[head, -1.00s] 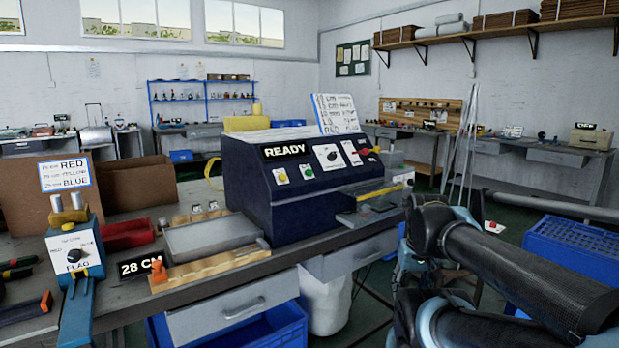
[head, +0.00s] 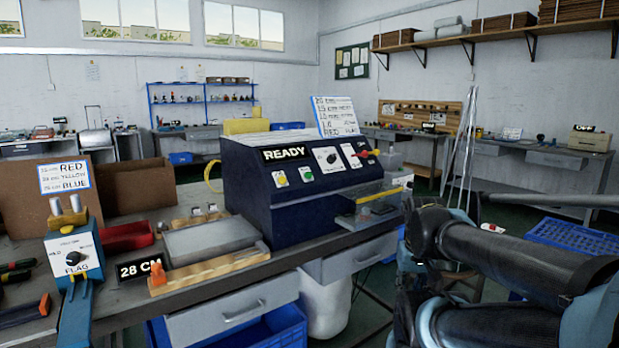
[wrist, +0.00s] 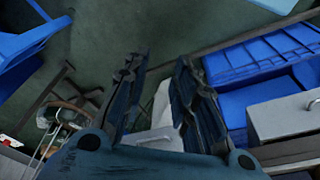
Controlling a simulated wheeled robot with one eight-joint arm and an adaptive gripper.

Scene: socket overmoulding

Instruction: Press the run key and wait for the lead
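I cannot read which key is the run key. A clear guard with a yellow bar (head: 378,195) is at its right end. No lead can be made out there. My gripper (wrist: 160,66) is open and empty in the wrist view, above the floor and away from the keys. It is not visible in the head view.
A grey tray (head: 212,238), a wooden fixture (head: 208,273) and a 28 CM sign (head: 140,268) lie left of the machine. A FLAG device (head: 74,256) stands at the left. Blue crates (wrist: 262,60) are below the bench. The floor has open space.

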